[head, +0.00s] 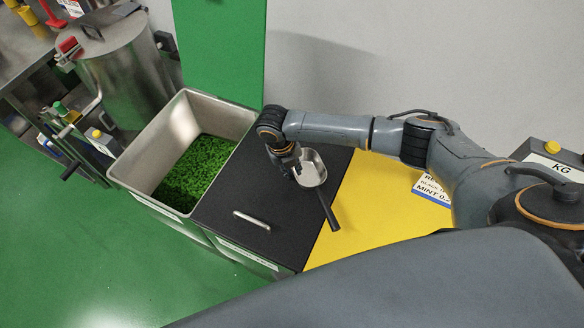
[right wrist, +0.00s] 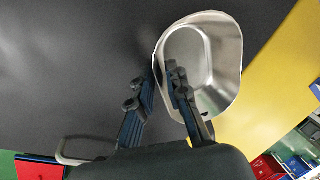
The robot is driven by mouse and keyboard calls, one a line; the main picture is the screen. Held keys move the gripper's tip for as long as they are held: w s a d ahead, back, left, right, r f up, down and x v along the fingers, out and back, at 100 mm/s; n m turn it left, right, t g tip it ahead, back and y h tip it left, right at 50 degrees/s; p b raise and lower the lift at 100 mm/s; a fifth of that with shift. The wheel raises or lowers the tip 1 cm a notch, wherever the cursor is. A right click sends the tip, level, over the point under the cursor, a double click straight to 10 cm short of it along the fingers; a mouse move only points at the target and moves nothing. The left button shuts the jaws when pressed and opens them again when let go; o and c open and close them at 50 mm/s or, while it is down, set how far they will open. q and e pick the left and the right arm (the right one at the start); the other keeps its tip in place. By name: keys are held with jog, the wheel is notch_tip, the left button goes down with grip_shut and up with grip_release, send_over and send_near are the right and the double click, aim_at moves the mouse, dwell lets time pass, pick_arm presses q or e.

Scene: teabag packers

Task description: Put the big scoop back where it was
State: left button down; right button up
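The big scoop (head: 313,168) is a shiny metal pan with a dark handle (head: 329,212) that points toward the front of the head view. It is over the right part of the black lid, close to the yellow surface. I cannot tell whether it touches the lid. My right gripper (head: 285,160) is at the scoop's left side. In the right wrist view the fingers of the gripper (right wrist: 162,74) close in on the near wall of the scoop (right wrist: 222,55), one finger outside and one over its inside. My left gripper is out of view.
The black lid (head: 230,195) has a metal bar handle (head: 252,220). Left of it is an open metal bin (head: 155,140) with green leaves inside. A yellow surface (head: 375,215) with a label card (head: 432,188) lies to the right. A grey wall stands behind.

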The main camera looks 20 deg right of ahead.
jog(key=shift+o, duration=0.2)
jog(key=shift+r, duration=0.15)
notch_tip(320, 180, up, 12)
jog(key=a+b, duration=0.2)
jog(key=shift+a, duration=0.15)
dwell(0.5)
